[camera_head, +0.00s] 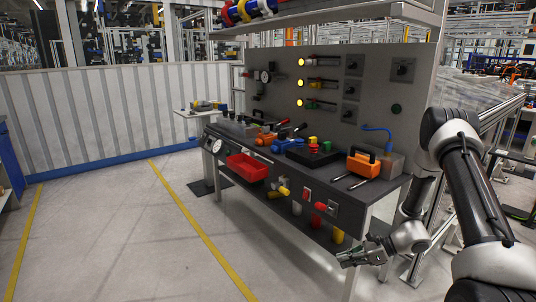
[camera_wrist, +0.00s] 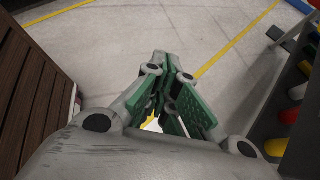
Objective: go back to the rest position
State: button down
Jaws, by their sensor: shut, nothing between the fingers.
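My gripper (camera_head: 350,257) is at the lower right of the head view, low and in front of the workbench (camera_head: 385,193), beside its right front leg. It points left and is apart from the bench top. In the wrist view the green-padded fingers of my gripper (camera_wrist: 168,95) are together and hold nothing. Beyond the fingertips is only bare floor.
On the bench are a red bin (camera_head: 247,168), an orange toolbox (camera_head: 364,164) and several tools. A brown slatted surface (camera_wrist: 35,95) is close on the left in the wrist view. Floor with yellow lines (camera_head: 200,235) is clear at left.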

jog(key=s+d+r+n+h, duration=0.2)
jog(key=s+r+n, duration=0.5)
jog(key=r, duration=0.6)
jog(key=s+d+r+n+t+h, duration=0.1)
jog(key=s+d+r+n+h, duration=0.2)
jog(key=s+r, duration=0.9)
jog(key=s+d+r+n+h, duration=0.3)
jog(key=s+r+n+h, duration=0.3)
jog(key=r, duration=1)
jog(key=s+n, duration=0.3)
jog(key=n, duration=0.3)
jog(key=shift+s+d+t, duration=0.15)
jog(key=shift+d+t, duration=0.1)
jog(key=shift+t, duration=0.15)
